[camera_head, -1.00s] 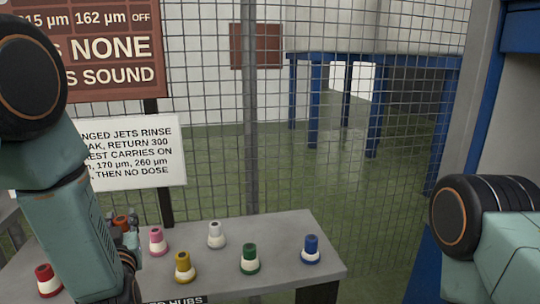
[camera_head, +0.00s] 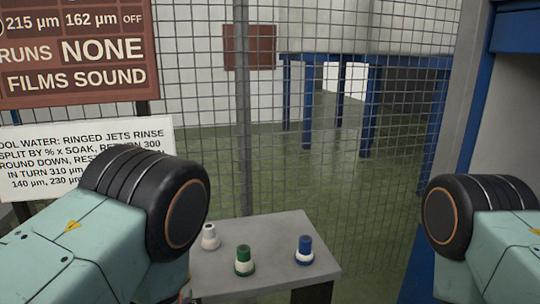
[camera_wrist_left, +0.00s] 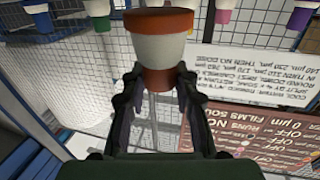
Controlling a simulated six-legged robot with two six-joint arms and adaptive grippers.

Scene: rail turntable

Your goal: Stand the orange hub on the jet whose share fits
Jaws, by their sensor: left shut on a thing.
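The orange hub (camera_wrist_left: 160,48) has a pale body with orange bands. In the left wrist view it sits between the fingers of my left gripper (camera_wrist_left: 155,78), which is shut on it. My left gripper is not visible in the head view, where only my left arm shows. My right gripper is out of view; only part of my right arm shows at the right edge. No jet can be made out in either view.
A grey table (camera_head: 275,226) carries a white hub (camera_head: 209,238), a green hub (camera_head: 244,262) and a blue hub (camera_head: 304,250); my arm hides its left part. A white sign (camera_head: 60,150) and brown sign (camera_head: 75,85), partly readable, hang before a mesh fence (camera_head: 200,100).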

